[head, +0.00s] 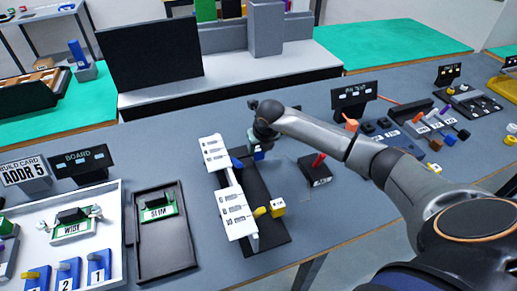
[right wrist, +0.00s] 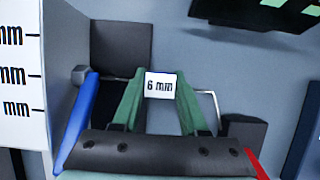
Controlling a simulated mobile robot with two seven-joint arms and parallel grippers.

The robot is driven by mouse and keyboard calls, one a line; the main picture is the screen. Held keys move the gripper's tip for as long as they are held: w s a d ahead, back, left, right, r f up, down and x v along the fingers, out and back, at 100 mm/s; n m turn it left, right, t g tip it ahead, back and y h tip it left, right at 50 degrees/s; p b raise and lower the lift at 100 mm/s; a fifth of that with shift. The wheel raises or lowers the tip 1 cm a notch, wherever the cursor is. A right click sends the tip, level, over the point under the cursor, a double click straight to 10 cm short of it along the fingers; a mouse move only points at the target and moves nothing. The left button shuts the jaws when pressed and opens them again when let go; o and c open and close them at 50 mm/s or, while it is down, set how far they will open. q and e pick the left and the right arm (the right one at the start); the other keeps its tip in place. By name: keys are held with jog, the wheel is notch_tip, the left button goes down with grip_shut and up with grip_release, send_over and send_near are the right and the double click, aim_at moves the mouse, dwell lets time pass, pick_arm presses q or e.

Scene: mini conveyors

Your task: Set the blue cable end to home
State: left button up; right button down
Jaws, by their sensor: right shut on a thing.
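In the head view my right gripper (head: 259,148) reaches down at the far end of a dark fixture base (head: 266,242). In the right wrist view the green fingers (right wrist: 160,84) are shut on a small block with a white "6 mm" label (right wrist: 160,86). A long blue bar (right wrist: 76,121) lies left of the fingers. Which blue part is the cable end, I cannot tell for sure. My left gripper is out of view.
White scale panels (head: 235,212) with mm marks stand along the fixture's left side. A black box with a red lever (head: 318,161) stands to the right. A dark tray (head: 164,252) lies left.

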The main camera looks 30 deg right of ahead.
jog(key=shift+w+a+b, duration=0.15)
jog(key=shift+a+b, duration=0.05)
jog(key=shift+a, duration=0.45)
jog(key=shift+w+a+b, duration=0.15)
jog(key=shift+a+b, duration=0.05)
jog(key=shift+a, duration=0.4)
jog(key=shift+a+r, duration=0.1)
jog(key=shift+c, duration=2.2)
grip_release()
jog(key=v, duration=1.2)
jog(key=shift+s+r, duration=0.15)
